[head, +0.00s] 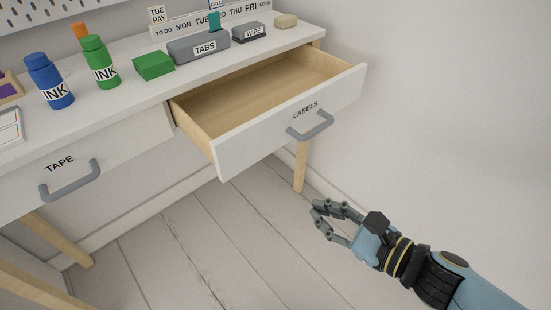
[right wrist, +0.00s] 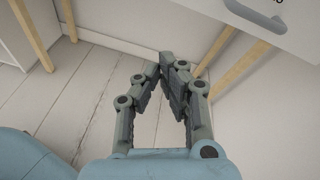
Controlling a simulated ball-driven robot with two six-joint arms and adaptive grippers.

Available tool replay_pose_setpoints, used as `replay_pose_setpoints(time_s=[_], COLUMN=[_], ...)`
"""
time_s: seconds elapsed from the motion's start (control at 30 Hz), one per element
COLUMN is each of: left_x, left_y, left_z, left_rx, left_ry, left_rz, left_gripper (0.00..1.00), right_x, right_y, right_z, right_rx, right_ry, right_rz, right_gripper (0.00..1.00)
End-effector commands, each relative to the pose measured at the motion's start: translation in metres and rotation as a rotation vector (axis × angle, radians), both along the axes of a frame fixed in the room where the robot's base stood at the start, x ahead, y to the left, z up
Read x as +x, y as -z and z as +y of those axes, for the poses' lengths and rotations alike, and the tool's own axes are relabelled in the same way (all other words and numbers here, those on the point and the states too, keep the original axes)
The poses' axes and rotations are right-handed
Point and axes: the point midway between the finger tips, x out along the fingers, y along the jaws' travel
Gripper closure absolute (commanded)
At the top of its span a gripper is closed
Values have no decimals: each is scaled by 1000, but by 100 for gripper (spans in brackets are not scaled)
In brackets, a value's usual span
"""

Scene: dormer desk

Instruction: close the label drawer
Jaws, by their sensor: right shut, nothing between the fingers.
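The label drawer (head: 290,123), marked LABELS, is pulled well out from the right side of the white desk. Its wooden inside looks empty where it shows. A grey bar handle (head: 310,126) is on its front. The handle also shows in the right wrist view (right wrist: 257,17), at the top right. My right gripper (head: 318,217) is below and in front of the drawer, apart from it, over the floor. Its fingers are shut and empty, and their tips meet in the right wrist view (right wrist: 168,62). My left gripper is not in view.
The tape drawer (head: 100,160), at left, is shut. On the desk top are blue (head: 48,82) and green (head: 100,62) ink bottles, a green block (head: 153,66), a grey TABS box (head: 198,49) and a wipe box (head: 248,33). Desk legs (head: 301,166) stand below. The floor ahead is clear.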

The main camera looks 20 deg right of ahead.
Motion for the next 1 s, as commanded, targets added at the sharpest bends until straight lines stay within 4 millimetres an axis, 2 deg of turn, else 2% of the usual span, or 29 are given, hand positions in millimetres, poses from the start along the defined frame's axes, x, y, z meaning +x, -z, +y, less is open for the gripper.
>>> replay_pose_setpoints(time_s=[0.03, 0.1, 0.2, 0.3, 0.47, 0.8, 1.0], left_x=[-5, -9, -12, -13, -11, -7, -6], left_y=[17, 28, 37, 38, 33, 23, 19], left_z=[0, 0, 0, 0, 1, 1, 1], left_rx=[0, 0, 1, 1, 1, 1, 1], left_ry=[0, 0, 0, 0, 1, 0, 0], left_rz=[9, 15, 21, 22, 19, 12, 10], left_gripper=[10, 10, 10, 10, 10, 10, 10], right_x=[4, 10, 12, 16, 32, 100, 130], right_y=[-9, -30, -48, -58, -63, -63, -62], right_z=[-1, -4, -7, -8, -2, 22, 34], right_rx=[107, 236, 349, 398, 402, 400, 400], right_ry=[36, 74, 104, 115, 118, 117, 117], right_rz=[-29, -65, -96, -110, -115, -114, -112], right_gripper=[100, 100, 100, 100, 100, 100, 100])
